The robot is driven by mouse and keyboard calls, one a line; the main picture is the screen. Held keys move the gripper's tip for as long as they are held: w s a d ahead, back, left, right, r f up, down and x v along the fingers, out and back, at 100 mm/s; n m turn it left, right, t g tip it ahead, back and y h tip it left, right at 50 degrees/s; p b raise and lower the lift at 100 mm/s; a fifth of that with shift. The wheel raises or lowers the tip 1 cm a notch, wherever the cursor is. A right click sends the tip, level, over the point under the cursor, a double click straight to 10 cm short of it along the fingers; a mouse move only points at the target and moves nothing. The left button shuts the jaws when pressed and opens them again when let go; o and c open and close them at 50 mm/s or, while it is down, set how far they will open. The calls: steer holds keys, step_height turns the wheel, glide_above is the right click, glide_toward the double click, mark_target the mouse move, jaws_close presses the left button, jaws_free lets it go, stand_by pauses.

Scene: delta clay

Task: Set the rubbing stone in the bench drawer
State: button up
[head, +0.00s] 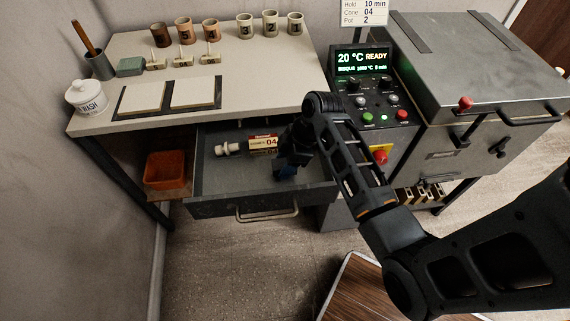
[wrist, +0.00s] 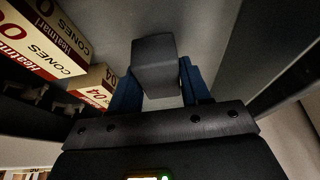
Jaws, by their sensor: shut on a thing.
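The rubbing stone (wrist: 153,55), a dark grey block, is between the blue fingers of my gripper (wrist: 155,92) in the wrist view. My gripper is shut on it. In the head view my gripper (head: 287,168) is down inside the open bench drawer (head: 225,185), at its right part, and the arm hides some of that area. The stone cannot be made out there. Whether the stone touches the drawer floor, I cannot tell.
A cones box (head: 263,146) and a white piece (head: 229,149) lie in the drawer, left of my gripper. Cones boxes (wrist: 45,38) also show in the wrist view. The drawer's front left floor is clear. The kiln (head: 470,90) stands right; an orange bin (head: 165,170) is left.

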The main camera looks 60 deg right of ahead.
steer(key=shift+f, duration=0.65)
steer(key=shift+f, duration=0.2)
steer(key=o, duration=1.2)
steer(key=shift+r, duration=0.1)
steer(key=v, duration=1.2)
steer(key=shift+r, duration=0.1)
